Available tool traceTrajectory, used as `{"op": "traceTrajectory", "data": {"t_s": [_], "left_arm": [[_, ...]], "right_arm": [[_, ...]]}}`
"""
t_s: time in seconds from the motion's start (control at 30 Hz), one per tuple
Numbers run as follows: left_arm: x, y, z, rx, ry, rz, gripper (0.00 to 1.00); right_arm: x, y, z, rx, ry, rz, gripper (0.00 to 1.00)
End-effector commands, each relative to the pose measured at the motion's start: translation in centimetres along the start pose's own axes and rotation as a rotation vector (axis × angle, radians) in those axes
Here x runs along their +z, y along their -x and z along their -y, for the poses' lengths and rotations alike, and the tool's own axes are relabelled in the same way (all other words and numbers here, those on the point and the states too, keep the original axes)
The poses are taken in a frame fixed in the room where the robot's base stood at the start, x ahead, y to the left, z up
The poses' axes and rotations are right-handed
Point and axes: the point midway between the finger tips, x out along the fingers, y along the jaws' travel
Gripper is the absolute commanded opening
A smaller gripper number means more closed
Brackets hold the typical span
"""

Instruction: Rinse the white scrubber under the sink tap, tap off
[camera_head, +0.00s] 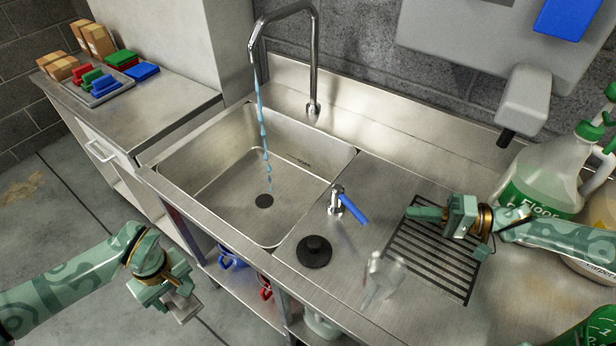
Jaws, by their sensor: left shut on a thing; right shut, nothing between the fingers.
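Water runs from the tall curved tap (312,60) in a thin stream (262,120) into the sink (225,205), near its drain. The tap's lever has a blue handle (352,207) and stands on the counter right of the sink. My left gripper (172,298) is in front of the counter at the lower left, over the floor, well away from the stream. It is shut on a small pale thing (185,308), seemingly the white scrubber, partly hidden by the fingers. My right gripper (428,213) is shut and empty above the drain grate, right of the lever.
A round black plug (314,251) and a clear see-through vessel (382,277) stand on the counter near the grate (430,260). Large jugs (545,175) crowd the right. A wall dispenser (525,100) hangs above. A tray (105,97) of coloured pads is on the left bench.

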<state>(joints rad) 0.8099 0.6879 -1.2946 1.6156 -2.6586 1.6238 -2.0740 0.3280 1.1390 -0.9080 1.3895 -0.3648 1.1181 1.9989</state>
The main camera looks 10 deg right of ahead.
Motion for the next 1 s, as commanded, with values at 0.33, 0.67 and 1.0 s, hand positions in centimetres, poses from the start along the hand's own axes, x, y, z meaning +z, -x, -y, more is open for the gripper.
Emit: {"op": "traceTrajectory", "data": {"t_s": [0.33, 0.67, 1.0], "left_arm": [[0.0, 0.0, 0.0, 0.000, 0.000, 0.000, 0.29], [0.0, -0.3, 0.0, 0.000, 0.000, 0.001, 0.29], [0.0, -0.2, 0.0, 0.000, 0.000, 0.001, 0.29]], "right_arm": [[0.0, -5.9, 0.1, -0.004, 0.001, 0.002, 0.00], [0.0, -9.3, 0.1, -0.002, 0.000, 0.001, 0.00], [0.0, -9.4, 0.2, -0.001, 0.000, 0.000, 0.00]]}}
